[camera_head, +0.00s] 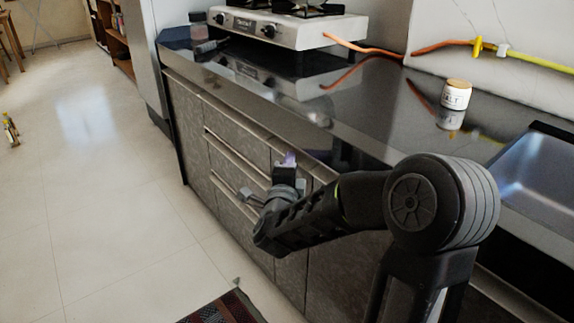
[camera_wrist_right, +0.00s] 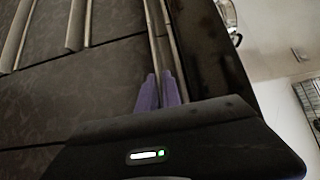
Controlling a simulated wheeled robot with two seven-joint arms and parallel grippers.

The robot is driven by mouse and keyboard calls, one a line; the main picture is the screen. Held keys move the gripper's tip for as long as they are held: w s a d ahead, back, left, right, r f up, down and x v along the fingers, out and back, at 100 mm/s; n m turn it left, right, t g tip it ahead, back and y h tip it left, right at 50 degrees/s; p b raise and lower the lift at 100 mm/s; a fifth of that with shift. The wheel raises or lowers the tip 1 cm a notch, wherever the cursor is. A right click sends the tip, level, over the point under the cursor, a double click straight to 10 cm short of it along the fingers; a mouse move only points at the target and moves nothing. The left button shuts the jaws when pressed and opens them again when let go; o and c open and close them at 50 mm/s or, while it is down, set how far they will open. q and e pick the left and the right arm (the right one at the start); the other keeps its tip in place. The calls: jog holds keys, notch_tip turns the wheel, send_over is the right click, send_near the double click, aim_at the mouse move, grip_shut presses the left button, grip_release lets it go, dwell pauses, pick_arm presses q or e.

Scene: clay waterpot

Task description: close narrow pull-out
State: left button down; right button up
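The narrow pull-out (camera_head: 291,265) is a slim dark grey front in the cabinet row, just right of the drawer stack. It looks about flush with its neighbours, but my arm hides much of it. My right gripper (camera_head: 289,159) is at its top edge, below the counter, with purple fingertips. In the right wrist view the purple fingers (camera_wrist_right: 158,92) are close together, with a thin light rail (camera_wrist_right: 154,40) of the front at their tips. Whether they hold the rail is unclear. My left gripper is not in view.
Drawers with long metal handles (camera_head: 237,154) are left of the pull-out. A dark counter (camera_head: 365,95) overhangs it, bearing a stove (camera_head: 290,25), a salt jar (camera_head: 456,95) and a sink (camera_head: 540,180).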

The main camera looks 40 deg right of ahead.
jog(key=o, duration=0.4)
jog(key=shift+d, duration=0.1)
jog(key=shift+s+f, duration=0.1)
jog(key=p+v, duration=0.1)
jog(key=v, duration=0.7)
dwell(0.6)
